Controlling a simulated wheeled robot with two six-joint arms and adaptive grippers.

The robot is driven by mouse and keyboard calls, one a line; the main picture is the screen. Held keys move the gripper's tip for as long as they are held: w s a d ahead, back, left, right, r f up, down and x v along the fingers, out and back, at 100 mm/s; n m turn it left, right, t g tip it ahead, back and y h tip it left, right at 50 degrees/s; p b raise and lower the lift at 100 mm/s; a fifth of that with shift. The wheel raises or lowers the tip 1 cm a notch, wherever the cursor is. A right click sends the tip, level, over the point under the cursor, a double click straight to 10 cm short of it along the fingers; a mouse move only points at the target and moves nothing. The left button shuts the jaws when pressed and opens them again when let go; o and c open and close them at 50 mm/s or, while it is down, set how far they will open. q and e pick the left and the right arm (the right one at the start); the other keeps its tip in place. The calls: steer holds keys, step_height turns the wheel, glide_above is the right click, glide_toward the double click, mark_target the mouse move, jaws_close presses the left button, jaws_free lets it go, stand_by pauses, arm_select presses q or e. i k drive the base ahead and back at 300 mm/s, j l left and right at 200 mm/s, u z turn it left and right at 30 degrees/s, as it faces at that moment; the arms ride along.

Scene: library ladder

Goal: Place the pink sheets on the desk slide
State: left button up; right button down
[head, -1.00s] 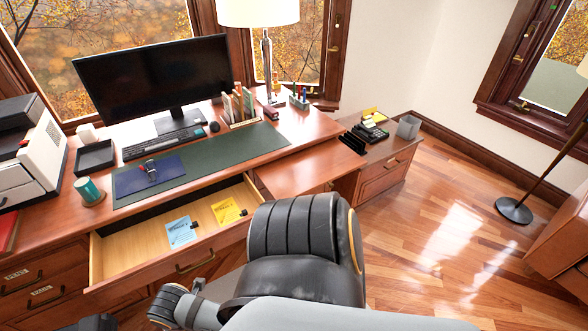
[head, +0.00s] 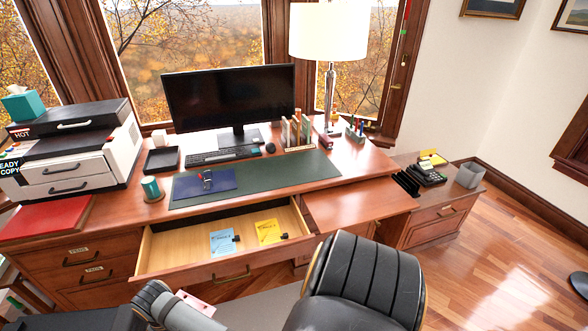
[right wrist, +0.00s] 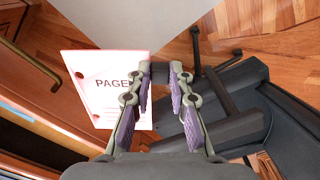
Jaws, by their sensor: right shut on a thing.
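The pink sheets (right wrist: 82,80) show in the right wrist view with the printed word PAGE, partly hidden by a finger. My right gripper (right wrist: 160,80) is shut on them at a small dark clip on their edge. In the head view a small piece of pink (head: 203,308) shows low in front of the drawer. The desk slide (head: 360,203) is pulled out to the right of the open drawer, and its top looks bare. My left gripper is not in view.
The open drawer (head: 170,247) holds blue sheets (head: 222,242) and yellow sheets (head: 268,232). A black chair (head: 365,280) stands in front of the slide. A black rack (head: 407,183) stands by the slide's right end.

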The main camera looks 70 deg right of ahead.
mark_target(377, 194)
steer(key=k+l, duration=0.2)
steer(key=l, duration=0.3)
steer(key=k+l, duration=0.2)
steer(key=l, duration=0.25)
steer(key=k+l+z, duration=0.1)
steer(key=l, duration=0.4)
steer(key=k+l, duration=0.25)
steer(key=l, duration=0.2)
steer(key=k+l, duration=0.2)
steer(key=l, duration=0.3)
steer(key=k+l+z, duration=0.1)
steer(key=l, duration=0.4)
steer(key=k+l, duration=0.25)
steer(key=l, duration=0.25)
steer(key=k+l, duration=0.15)
steer(key=l, duration=0.35)
